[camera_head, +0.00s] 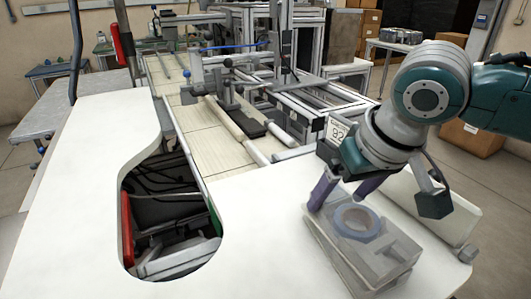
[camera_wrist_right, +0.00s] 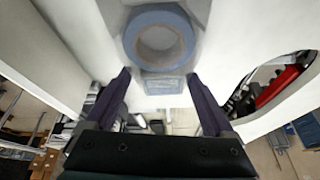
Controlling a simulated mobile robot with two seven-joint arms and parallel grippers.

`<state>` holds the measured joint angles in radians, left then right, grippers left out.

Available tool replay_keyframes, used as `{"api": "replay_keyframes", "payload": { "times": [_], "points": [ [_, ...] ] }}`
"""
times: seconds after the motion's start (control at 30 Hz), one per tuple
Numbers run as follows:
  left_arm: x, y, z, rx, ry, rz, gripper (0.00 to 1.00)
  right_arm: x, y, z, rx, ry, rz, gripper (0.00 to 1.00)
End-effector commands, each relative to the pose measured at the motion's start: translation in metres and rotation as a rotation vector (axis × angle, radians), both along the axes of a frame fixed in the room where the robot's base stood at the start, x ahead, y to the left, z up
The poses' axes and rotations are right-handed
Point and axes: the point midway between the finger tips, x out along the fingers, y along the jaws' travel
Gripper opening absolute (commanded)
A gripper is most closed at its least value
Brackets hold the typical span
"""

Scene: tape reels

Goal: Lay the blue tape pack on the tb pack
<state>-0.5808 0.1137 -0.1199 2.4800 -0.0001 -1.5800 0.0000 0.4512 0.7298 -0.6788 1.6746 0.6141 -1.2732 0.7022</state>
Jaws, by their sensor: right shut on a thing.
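The blue tape pack shows as a blue ring (camera_head: 357,221) in a clear, greyish case on the white surface at the lower right of the head view. In the right wrist view the blue tape pack (camera_wrist_right: 133,36) lies just beyond the fingers, with its near end between the tips. My right gripper (camera_head: 340,198), with purple fingers, points down and is shut on this pack at its far end. More greyish, see-through casing (camera_head: 385,279) shows around and under the ring; I cannot tell whether it is a separate tb pack. My left gripper is not in view.
The white tabletop (camera_head: 262,205) is clear left of the pack. A cut-out (camera_head: 170,215) with dark parts and a red edge lies farther left. A light raised ledge (camera_head: 430,207) runs right of the pack. A metal-framed conveyor (camera_head: 205,125) stands behind.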

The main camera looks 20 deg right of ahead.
Motion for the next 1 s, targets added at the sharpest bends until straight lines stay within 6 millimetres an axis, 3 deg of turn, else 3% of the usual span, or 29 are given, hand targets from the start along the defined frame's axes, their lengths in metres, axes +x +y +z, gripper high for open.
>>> {"api": "replay_keyframes", "payload": {
  "times": [0.27, 0.3, 0.4, 0.73, 1.0],
  "points": [
    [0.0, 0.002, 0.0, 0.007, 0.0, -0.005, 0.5, 0.0, 0.0, -0.002, 0.0, 0.0, 0.0, 0.21],
    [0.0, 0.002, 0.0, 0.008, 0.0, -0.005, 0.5, 0.0, 0.0, -0.002, 0.0, 0.0, 0.0, 0.89],
    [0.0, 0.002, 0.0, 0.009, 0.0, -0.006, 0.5, 0.0, 0.0, -0.002, 0.0, 0.0, 0.0, 1.0],
    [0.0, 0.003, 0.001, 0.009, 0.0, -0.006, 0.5, 0.0, 0.0, 0.005, 0.0, -0.002, 0.001, 1.0],
    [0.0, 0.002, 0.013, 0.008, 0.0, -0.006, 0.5, -0.02, 0.0, 0.054, 0.0, -0.004, 0.002, 1.0]
  ]
}}
